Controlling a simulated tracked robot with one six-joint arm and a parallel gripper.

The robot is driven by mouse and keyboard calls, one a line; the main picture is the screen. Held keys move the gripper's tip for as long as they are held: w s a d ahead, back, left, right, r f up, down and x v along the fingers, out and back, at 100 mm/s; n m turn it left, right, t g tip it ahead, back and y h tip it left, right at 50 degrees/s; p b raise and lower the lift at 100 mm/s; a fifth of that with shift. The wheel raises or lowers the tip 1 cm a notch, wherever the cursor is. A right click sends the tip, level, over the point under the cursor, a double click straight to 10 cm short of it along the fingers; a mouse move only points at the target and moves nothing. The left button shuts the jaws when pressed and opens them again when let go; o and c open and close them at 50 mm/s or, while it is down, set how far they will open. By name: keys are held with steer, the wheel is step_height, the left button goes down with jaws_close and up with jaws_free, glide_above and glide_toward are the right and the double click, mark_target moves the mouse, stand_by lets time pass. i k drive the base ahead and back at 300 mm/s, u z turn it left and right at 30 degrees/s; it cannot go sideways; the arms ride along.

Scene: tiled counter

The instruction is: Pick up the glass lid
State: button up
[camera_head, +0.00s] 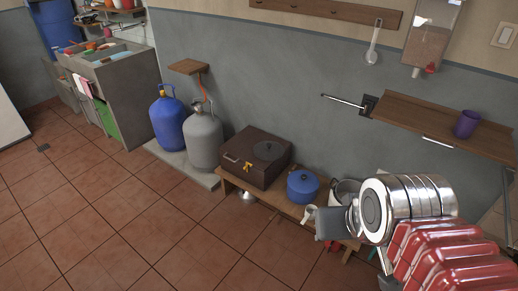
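A dark, see-through-looking round disc (268,150) with a small middle knob lies on top of a brown box (250,168). It looks like the glass lid, though it is small and I cannot be fully sure. The box stands on the left part of a low wooden bench. My arm comes in from the lower right. Its grey end, my gripper (335,222), is in front of the bench's right part, to the right of and below the disc and well apart from it. The fingers are too unclear to tell whether they are open or shut.
A blue pot (302,187) stands on the bench (270,198) right of the box. A pale pot (346,190) is partly hidden by my arm. Gas bottles, blue (168,124) and grey (203,138), stand left. A wall shelf (440,125) holds a purple cup (466,124). The tiled floor is clear.

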mark_target(264, 151)
steer(key=u, duration=0.45)
steer(key=i, duration=0.5)
steer(key=u, duration=0.85)
steer(key=i, duration=0.65)
steer(key=u, duration=0.35)
steer(key=i, duration=1.45)
steer(key=z, duration=0.55)
steer(key=i, duration=0.6)
steer(key=z, duration=0.85)
steer(key=i, duration=0.6)
steer(key=z, duration=0.45)
